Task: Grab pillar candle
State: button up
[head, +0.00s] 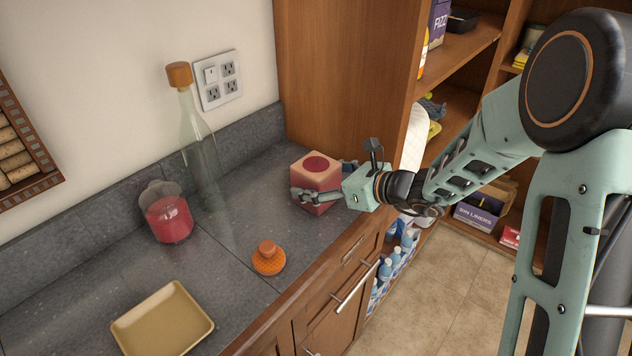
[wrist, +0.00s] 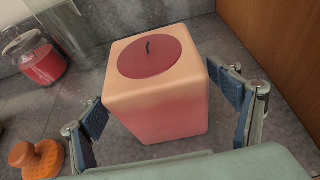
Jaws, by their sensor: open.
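The pillar candle (head: 317,174) is a squarish pink block with rounded edges and a dark red round top. It stands upright on the grey counter near the wooden cabinet side. In the wrist view the candle (wrist: 160,85) shows a short dark wick and fills the middle. My gripper (head: 324,180) is open, with one finger on either side of the candle. In the wrist view the fingers of my gripper (wrist: 165,115) flank its lower part, with a visible gap at the right finger. Whether the left finger touches it I cannot tell.
A red jar candle (head: 170,218), a clear bottle with a wooden stopper (head: 198,140), an orange knobbed object (head: 268,259) and a tan square dish (head: 163,322) stand left on the counter (head: 225,262). The wooden cabinet side (head: 340,75) rises close behind the candle.

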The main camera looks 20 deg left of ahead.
jog(key=shift+a+f, duration=0.1)
jog(key=shift+a, duration=0.05)
jog(key=c, duration=1.7)
jog(key=shift+w, duration=0.1)
jog(key=shift+c, duration=0.9)
jog(key=shift+r, duration=0.2)
